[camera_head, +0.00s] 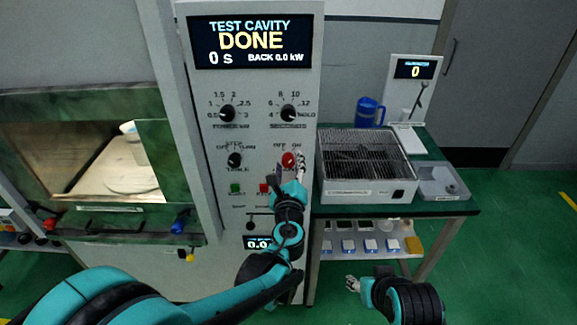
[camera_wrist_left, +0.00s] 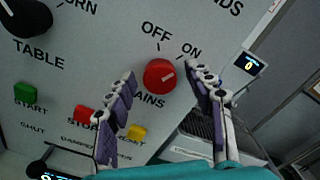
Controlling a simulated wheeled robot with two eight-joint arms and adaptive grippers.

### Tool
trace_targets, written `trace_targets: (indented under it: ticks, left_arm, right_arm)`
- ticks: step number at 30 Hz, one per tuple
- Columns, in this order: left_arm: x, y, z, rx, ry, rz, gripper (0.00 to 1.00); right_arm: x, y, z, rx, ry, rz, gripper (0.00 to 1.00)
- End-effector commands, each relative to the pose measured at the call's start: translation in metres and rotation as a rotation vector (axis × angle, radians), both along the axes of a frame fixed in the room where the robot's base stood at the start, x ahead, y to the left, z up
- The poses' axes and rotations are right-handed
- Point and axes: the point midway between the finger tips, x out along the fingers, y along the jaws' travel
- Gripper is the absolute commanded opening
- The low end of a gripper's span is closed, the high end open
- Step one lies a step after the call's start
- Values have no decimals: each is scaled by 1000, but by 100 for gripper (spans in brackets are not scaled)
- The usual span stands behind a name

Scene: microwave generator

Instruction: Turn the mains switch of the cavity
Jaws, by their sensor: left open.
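The mains switch is a round red knob (camera_head: 288,160) on the white front panel (camera_head: 215,125), below the words OFF and ON. In the left wrist view the red knob (camera_wrist_left: 159,76) lies between the two spread fingers, with a pale mark on the right side of its face. My left gripper (camera_head: 299,172) is at the panel just beside the knob. In the left wrist view the gripper (camera_wrist_left: 162,80) is open, and no clear contact with the knob shows. My right gripper (camera_head: 352,284) is low at the right, small and partly seen.
The display (camera_head: 252,42) reads TEST CAVITY DONE, 0 s. A black TABLE knob (camera_head: 235,160) and a green START button (camera_head: 236,188) are left of the gripper. A wire-topped box (camera_head: 368,190) stands on the bench at right. The cavity window (camera_head: 80,165) is at left.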

Motion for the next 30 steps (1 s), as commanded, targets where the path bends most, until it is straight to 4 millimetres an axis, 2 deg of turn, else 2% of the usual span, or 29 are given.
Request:
trace_targets:
  ticks: [2, 6, 8, 20, 30]
  left_arm:
    - [0, 0, 0, 0, 0, 0, 53]
    - [0, 0, 0, 0, 0, 0, 16]
    - [0, 0, 0, -1, 0, 0, 3]
    - [0, 0, 0, -51, 0, 0, 3]
    - [0, 0, 0, -289, 0, 0, 3]
  right_arm:
    - [0, 0, 0, 0, 0, 0, 46]
    - [0, 0, 0, 0, 0, 0, 46]
    - [0, 0, 0, 0, 0, 0, 46]
    - [0, 0, 0, 0, 0, 0, 46]
    - [0, 0, 1, 0, 0, 0, 46]
